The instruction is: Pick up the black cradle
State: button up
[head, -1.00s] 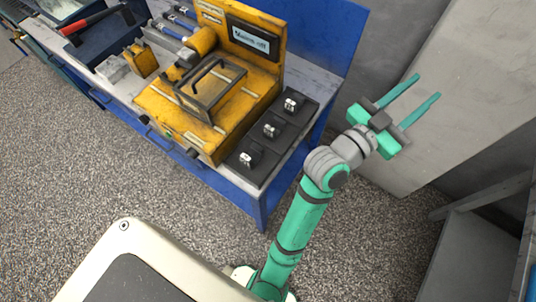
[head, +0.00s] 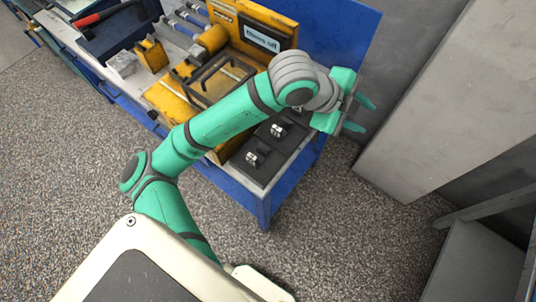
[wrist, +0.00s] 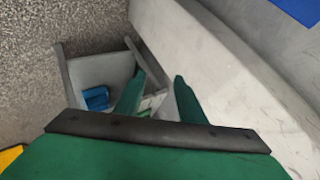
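Black pads (head: 260,172) lie along the right end of the blue bench. Small black pieces with white markings sit on them, one near the front (head: 253,157) and one behind it (head: 277,130). I cannot tell which piece is the black cradle. My arm covers the far part of the pads. My gripper (head: 362,115) is in the air at the bench's right edge, pointing right, away from the pieces. Its fingers are apart and empty, and also show in the wrist view (wrist: 158,85). The wrist view shows no black piece.
The yellow machine (head: 255,25) with a framed cover stands left of the pads. A blue panel (head: 345,35) rises behind. A grey cabinet (head: 430,110) stands to the right, across a strip of floor. A blue object (wrist: 96,98) lies on a grey shelf.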

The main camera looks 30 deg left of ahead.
jog(key=s+a+f+g+y, duration=0.4)
jog(key=s+a, duration=0.3)
jog(key=a, duration=0.4)
jog(key=g+y, duration=0.2)
jog(key=g, duration=0.1)
send_over(253, 156)
notch_tip(253, 156, down, 2)
jog(key=shift+w+f, duration=0.15)
jog(key=shift+f, duration=0.1)
jog(key=f, duration=0.4)
jog(key=shift+s+a+f, duration=0.15)
jog(key=shift+s+a, duration=0.05)
jog(key=shift+s, duration=0.1)
jog(key=shift+w+d+f, duration=0.1)
jog(key=shift+w+f, duration=0.05)
jog(key=shift+f, duration=3.05)
grip_shut()
